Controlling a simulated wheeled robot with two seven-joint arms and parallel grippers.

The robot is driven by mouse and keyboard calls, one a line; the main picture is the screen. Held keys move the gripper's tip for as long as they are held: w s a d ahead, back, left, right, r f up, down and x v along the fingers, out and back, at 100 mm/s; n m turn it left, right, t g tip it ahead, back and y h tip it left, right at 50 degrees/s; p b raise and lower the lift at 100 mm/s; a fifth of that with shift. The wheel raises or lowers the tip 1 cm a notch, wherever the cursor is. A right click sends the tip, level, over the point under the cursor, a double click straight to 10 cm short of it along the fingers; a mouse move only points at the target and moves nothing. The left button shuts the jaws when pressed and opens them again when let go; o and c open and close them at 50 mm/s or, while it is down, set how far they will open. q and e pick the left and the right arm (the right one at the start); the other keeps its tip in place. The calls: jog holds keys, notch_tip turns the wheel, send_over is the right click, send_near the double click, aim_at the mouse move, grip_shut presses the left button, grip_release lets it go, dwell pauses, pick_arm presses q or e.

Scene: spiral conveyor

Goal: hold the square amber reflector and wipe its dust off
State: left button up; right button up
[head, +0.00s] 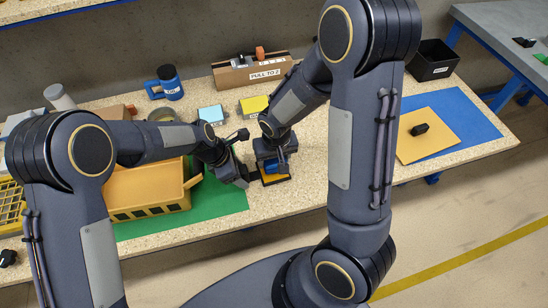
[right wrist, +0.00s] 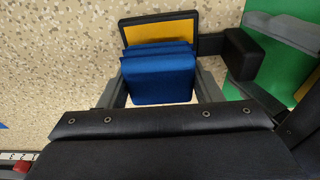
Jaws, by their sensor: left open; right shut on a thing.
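The square amber reflector (right wrist: 160,31) has a black frame and lies low over the bench top; its amber edge also shows in the head view (head: 275,180). A dark stem joins it to a black block (right wrist: 243,54) on its right. My right gripper (right wrist: 163,88) is shut on a folded blue cloth (right wrist: 160,75), which covers the near part of the amber face. The cloth also shows in the head view (head: 275,166). My left gripper (head: 246,177) is open beside the black block. Whether its fingers touch the block, and any dust, I cannot tell.
A yellow-orange bin (head: 150,190) stands on a green mat (head: 222,200) to the left. Behind are blue and yellow blocks (head: 253,105), a blue mug (head: 166,84) and a cardboard box (head: 235,76). A blue mat (head: 462,115) lies right. Speckled bench in front is clear.

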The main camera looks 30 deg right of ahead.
pick_arm(q)
jog(key=shift+d+f, duration=0.25)
jog(key=shift+f, duration=0.4)
grip_shut()
dwell(0.7)
grip_release()
jog(key=shift+r, duration=0.1)
jog(key=shift+v, duration=0.85)
